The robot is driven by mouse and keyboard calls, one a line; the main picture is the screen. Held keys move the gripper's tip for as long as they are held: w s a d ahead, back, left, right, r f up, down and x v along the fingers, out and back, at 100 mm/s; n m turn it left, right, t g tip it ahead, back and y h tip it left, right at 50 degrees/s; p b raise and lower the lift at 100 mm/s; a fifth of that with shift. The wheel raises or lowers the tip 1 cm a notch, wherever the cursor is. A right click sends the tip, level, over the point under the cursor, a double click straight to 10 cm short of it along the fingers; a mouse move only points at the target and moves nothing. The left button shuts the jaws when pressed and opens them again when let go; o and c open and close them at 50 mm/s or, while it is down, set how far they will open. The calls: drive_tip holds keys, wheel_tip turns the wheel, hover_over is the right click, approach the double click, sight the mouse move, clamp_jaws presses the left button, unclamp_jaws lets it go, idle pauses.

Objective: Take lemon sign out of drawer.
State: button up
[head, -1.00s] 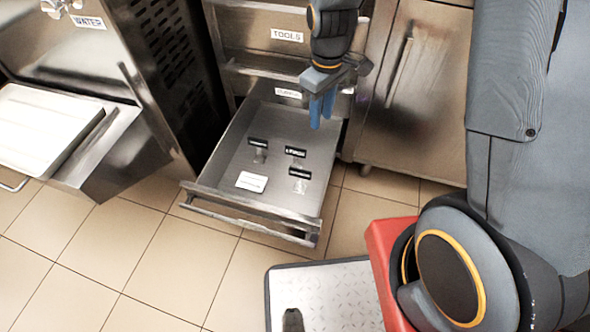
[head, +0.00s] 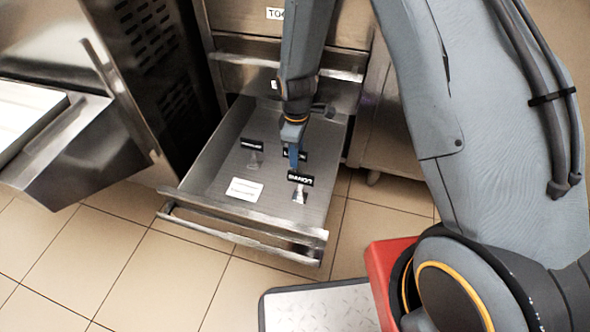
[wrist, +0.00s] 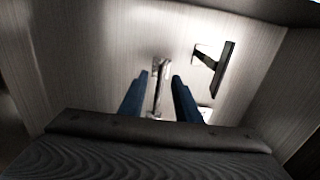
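Three small black signs on clear or metallic stands are in the open drawer (head: 225,175). The left sign (head: 252,143), the middle sign (head: 297,155) and the front sign (head: 301,178) have lettering too blurred to tell which is the lemon one. My gripper (head: 293,160) points down inside the drawer, over the middle sign and partly hiding it. In the wrist view, the blue fingers of my gripper (wrist: 157,95) are apart, with a thin shiny upright piece (wrist: 159,88) between them and gaps on both sides. Another black sign (wrist: 223,70) stands right of the fingers.
A white card (head: 244,189) lies flat near the drawer front. The drawer's handle bar (head: 240,238) sticks out over the tiled floor. A closed drawer (head: 345,30) is above, and the drawer walls stand close around my gripper. A vented dark cabinet (head: 150,60) is on the left.

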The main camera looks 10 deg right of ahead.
wheel_tip(320, 180, down, 5)
drive_tip(key=b, duration=0.2)
drive_tip(key=shift+w+f+b, duration=0.1)
drive_tip(key=shift+b, duration=0.3)
clamp_jaws()
idle(1.1)
